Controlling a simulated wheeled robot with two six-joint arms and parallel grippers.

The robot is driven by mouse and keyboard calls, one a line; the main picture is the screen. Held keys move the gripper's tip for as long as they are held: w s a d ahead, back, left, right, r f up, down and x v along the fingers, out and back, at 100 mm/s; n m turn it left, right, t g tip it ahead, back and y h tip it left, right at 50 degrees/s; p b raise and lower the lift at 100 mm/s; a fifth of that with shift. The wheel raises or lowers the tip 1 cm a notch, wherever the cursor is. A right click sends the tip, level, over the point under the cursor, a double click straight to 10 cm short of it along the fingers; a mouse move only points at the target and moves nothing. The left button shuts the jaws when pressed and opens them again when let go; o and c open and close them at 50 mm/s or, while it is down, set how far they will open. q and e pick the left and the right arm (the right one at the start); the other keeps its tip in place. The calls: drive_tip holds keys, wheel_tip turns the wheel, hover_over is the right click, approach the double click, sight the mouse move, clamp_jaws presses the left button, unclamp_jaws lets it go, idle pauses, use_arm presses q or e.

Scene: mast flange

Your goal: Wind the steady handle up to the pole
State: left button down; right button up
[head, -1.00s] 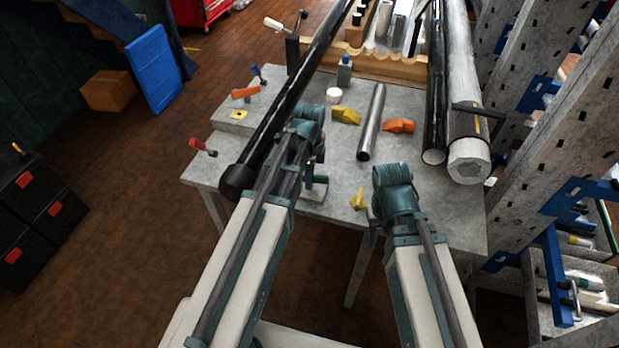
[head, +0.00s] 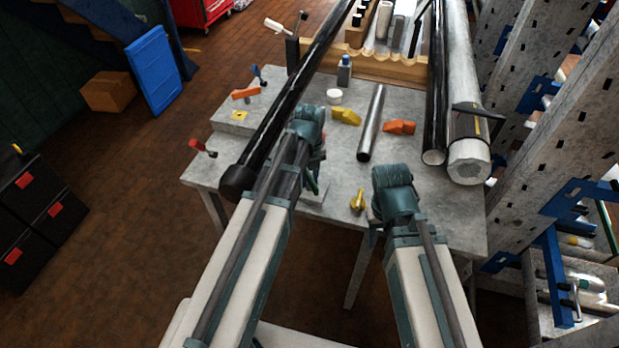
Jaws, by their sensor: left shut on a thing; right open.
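The long black pole (head: 290,90) runs slantwise over the left of the table, its capped near end (head: 237,180) low at the left edge. Under it a small steady, with a green part and a grey base (head: 316,196), stands on the table, mostly hidden by my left arm. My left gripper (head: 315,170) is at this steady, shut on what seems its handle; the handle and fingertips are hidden. I cannot tell whether the steady touches the pole. My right gripper (head: 374,230) is open and empty near the table's front edge, its fingers largely hidden by the wrist.
A grey tube (head: 371,125), yellow (head: 346,117) and orange (head: 399,127) blocks and a yellow piece (head: 357,200) lie on the grey table (head: 435,210). Black (head: 435,110) and pale (head: 466,100) tubes lie at the right. A rack post (head: 545,150) stands beyond the right edge.

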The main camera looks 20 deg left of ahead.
use_arm(q)
drive_tip(key=shift+m, duration=0.4)
drive_tip(key=c, duration=0.8)
unclamp_jaws()
drive_tip(key=shift+o, duration=0.2)
drive_tip(key=shift+r, duration=0.1)
wheel_tip(320, 180, up, 5)
drive_tip(key=p, duration=0.5)
